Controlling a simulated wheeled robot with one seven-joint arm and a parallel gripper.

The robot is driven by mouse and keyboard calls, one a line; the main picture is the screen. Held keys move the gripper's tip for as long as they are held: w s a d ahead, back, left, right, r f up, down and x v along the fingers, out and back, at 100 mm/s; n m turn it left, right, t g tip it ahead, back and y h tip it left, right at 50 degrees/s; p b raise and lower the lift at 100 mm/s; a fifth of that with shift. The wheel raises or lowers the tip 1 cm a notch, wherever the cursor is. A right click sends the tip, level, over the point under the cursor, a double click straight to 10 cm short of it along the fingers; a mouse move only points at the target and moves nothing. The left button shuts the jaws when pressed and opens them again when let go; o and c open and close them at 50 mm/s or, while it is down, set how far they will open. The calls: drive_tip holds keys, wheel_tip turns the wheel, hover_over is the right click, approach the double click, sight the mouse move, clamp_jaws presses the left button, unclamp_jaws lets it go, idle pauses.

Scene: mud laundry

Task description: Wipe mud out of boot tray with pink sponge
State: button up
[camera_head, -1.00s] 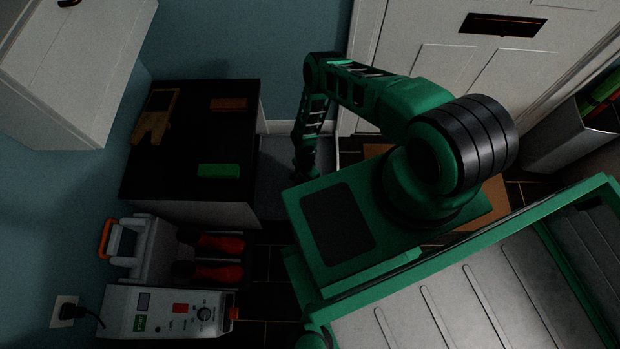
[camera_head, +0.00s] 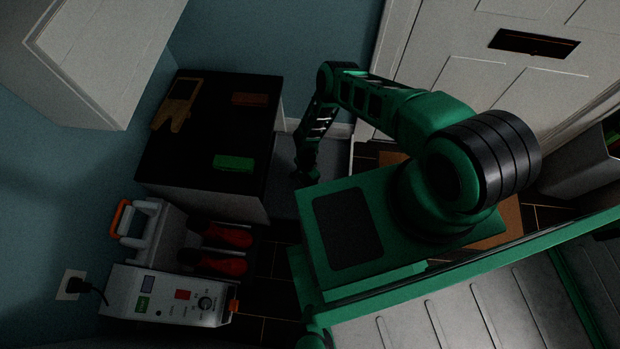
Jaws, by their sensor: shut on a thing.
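My gripper (camera_head: 309,172) points down at the grey boot tray (camera_head: 336,157), which lies on the floor between the black-topped cabinet and the door. My own arm and body cover much of the tray. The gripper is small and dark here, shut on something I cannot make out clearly. No pink sponge shows anywhere else in view. I cannot see any mud, and I cannot tell whether the held thing touches the tray floor.
The black-topped cabinet (camera_head: 205,130) carries a green block (camera_head: 233,163), a brown block (camera_head: 250,99) and tan gloves (camera_head: 172,115). The white door (camera_head: 470,80) is behind.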

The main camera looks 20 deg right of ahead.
drive_tip(key=shift+r, duration=3)
drive_tip(key=shift+r, duration=1.5)
